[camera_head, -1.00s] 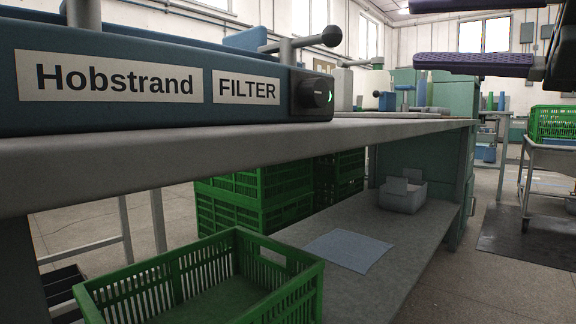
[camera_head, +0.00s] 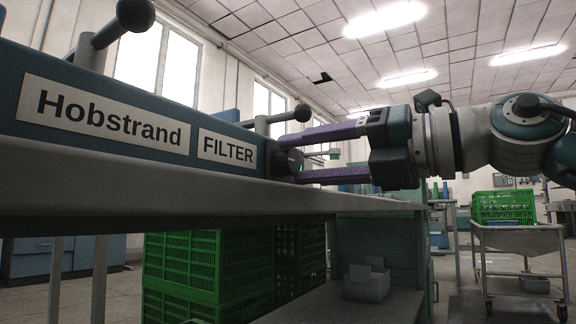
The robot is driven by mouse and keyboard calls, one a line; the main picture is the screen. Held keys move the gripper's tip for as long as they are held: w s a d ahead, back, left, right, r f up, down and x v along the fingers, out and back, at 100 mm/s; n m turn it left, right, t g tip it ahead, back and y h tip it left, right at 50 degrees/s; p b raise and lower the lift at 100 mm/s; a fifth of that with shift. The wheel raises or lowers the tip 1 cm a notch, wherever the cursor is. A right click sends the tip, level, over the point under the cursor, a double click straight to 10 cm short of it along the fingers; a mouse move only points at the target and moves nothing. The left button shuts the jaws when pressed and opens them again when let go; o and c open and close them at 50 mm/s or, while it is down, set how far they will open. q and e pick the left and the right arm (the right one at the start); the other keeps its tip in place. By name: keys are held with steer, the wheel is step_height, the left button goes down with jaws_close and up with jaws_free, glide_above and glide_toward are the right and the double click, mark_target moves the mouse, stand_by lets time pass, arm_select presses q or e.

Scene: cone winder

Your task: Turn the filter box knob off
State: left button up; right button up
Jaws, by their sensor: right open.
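The blue filter box (camera_head: 60,68) lies along the bench at the left, with the labels "Hobstrand" and "FILTER" on its front. Its dark knob (camera_head: 288,164) is at the box's right end, with a small green mark beside it. My right gripper (camera_head: 292,159) comes in from the right. Its two purple fingers are open and apart, one above and one below the knob's height, with their tips at the knob. I cannot tell whether they touch it. The fingers partly hide the knob. My left gripper is not in view.
The grey bench top (camera_head: 150,176) runs under the box. A lever with a dark ball (camera_head: 301,112) rises above the box's right end. Green crates (camera_head: 205,265) and a grey bin (camera_head: 366,283) are below. A trolley (camera_head: 515,240) with a green crate stands at the right.

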steer(key=shift+c, duration=0.2)
steer(key=shift+c, duration=0.8)
jaws_close()
